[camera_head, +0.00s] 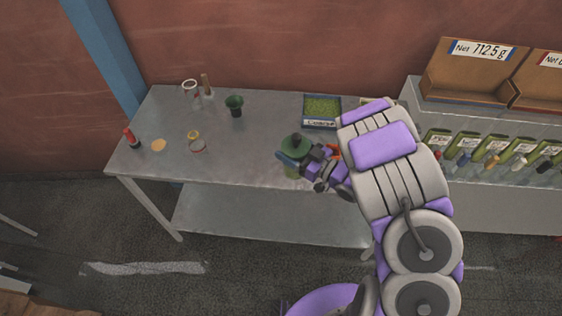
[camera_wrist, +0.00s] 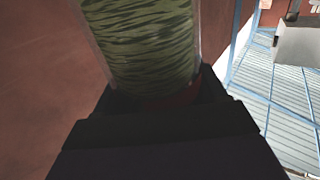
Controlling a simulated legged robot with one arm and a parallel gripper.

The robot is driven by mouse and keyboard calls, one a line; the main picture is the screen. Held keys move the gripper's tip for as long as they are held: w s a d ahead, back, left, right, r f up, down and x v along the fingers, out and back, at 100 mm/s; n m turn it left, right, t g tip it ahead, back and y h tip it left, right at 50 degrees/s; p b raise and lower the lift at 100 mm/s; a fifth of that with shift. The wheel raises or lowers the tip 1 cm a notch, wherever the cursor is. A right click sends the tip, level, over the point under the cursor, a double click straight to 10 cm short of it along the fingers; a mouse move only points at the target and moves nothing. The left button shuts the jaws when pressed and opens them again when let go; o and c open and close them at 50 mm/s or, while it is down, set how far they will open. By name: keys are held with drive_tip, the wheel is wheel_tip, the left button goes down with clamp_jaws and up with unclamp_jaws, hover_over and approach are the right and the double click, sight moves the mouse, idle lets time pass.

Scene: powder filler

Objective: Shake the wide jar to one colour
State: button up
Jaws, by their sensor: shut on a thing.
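My gripper (camera_head: 305,163) is shut on a clear wide jar, seen over the front part of the metal table in the head view. The jar has a dark green lid (camera_head: 294,144). In the wrist view the jar (camera_wrist: 145,45) fills the upper middle and is held between the dark jaws (camera_wrist: 150,110). Its contents look olive green with many darker streaks, so the colour is uneven. The wrist view cuts off the jar's top. Whether the jar's base touches the table cannot be told.
On the metal table (camera_head: 255,155) stand a dark green cup (camera_head: 234,105), a small glass jar (camera_head: 196,142), a red-topped bottle (camera_head: 130,137) and a blue tray of green stuff (camera_head: 321,109). A shelf at right holds cardboard boxes (camera_head: 473,70) and several dispensers. The table's left front is clear.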

drive_tip(key=shift+d, duration=0.4)
drive_tip(key=a+p, duration=0.1)
drive_tip(key=a, duration=0.9)
drive_tip(key=d+b, duration=0.1)
drive_tip(key=d, duration=0.8)
drive_tip(key=shift+d, duration=0.3)
drive_tip(key=a, duration=0.4)
drive_tip(key=shift+a+p, duration=0.3)
drive_tip(key=shift+a, duration=0.1)
drive_tip(key=shift+d, duration=0.15)
